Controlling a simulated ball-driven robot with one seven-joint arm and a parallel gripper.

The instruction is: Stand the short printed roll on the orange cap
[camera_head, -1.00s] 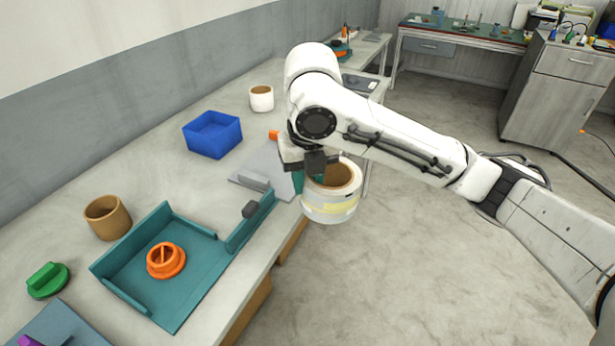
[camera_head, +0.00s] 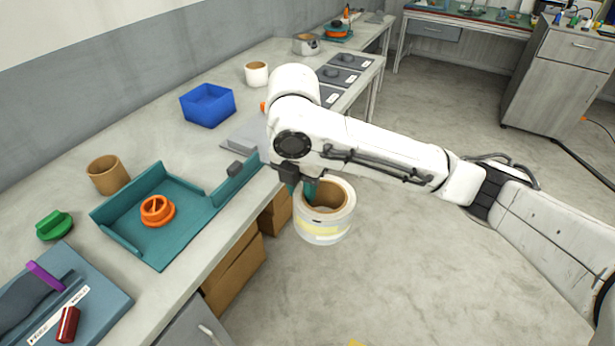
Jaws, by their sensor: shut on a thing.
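My gripper (camera_head: 308,189) is shut on the wall of the short printed roll (camera_head: 323,230), a white ring with a yellow band and a brown inside. The roll hangs upright in front of the bench edge, over the floor. One finger shows inside its opening; the other is mostly hidden by the gripper body. The orange cap (camera_head: 157,211) sits in the teal tray (camera_head: 167,253) on the bench, to the left of the roll and apart from it.
A brown roll (camera_head: 108,175), a green cap (camera_head: 53,225) and a blue bin (camera_head: 208,105) stand around the tray. A white roll (camera_head: 257,74) stands farther back. A blue-grey station (camera_head: 88,308) is at lower left.

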